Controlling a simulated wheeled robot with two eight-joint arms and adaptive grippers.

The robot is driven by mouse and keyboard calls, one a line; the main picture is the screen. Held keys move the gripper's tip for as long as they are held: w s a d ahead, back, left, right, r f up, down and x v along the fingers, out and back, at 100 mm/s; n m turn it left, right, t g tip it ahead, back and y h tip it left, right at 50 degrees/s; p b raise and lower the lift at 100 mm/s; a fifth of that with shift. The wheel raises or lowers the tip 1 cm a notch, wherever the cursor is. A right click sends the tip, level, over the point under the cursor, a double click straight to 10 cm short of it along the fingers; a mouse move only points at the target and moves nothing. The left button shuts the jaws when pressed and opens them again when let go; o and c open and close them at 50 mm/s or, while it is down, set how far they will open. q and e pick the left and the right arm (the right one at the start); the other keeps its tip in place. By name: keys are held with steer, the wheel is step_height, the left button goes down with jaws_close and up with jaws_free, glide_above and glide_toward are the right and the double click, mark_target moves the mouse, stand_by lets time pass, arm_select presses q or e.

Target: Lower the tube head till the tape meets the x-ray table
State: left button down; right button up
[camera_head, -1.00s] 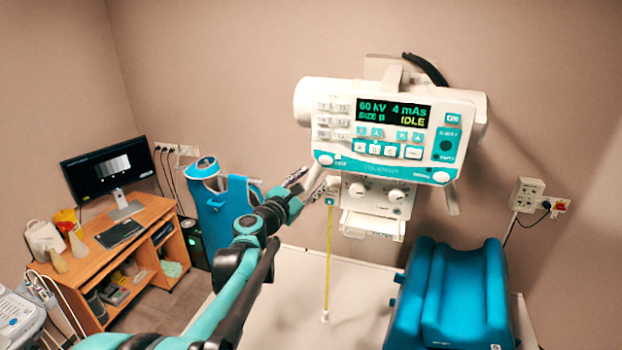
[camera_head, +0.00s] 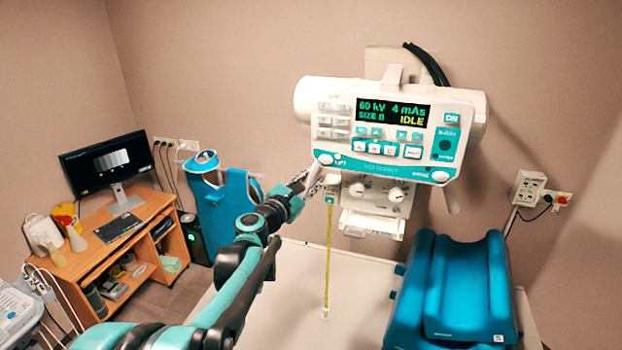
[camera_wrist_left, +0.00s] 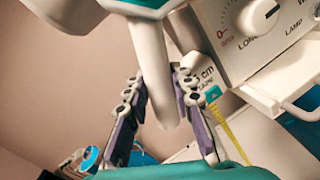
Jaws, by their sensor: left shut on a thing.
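The white and teal tube head (camera_head: 385,135) hangs over the pale x-ray table (camera_head: 275,290), its display reading IDLE. A yellow tape (camera_head: 328,255) hangs straight down from it to a small pale end piece (camera_head: 325,313). This end appears close to the table top; I cannot tell whether they touch. My left gripper (camera_head: 308,183) is at the tube head's lower left. In the left wrist view, its purple-padded fingers (camera_wrist_left: 163,108) are shut on a white handle (camera_wrist_left: 153,65), with the tape (camera_wrist_left: 225,125) behind to the right. My right gripper is not in view.
A blue padded cushion (camera_head: 455,290) lies on the table's right part. A wooden desk (camera_head: 105,255) with a monitor (camera_head: 105,165) stands at the left. A blue apron (camera_head: 225,205) hangs behind my left arm. The table around the tape's end is clear.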

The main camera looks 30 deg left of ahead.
arm_select(q)
step_height(320, 180, down, 4)
steer(key=shift+r+b, duration=0.1)
steer(key=shift+b, duration=0.95)
steer(key=shift+r, duration=0.1)
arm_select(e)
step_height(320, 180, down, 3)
arm_select(q)
steer(key=c, duration=1.3)
jaws_free()
steer(key=s, duration=1.2)
steer(key=shift+d, duration=0.15)
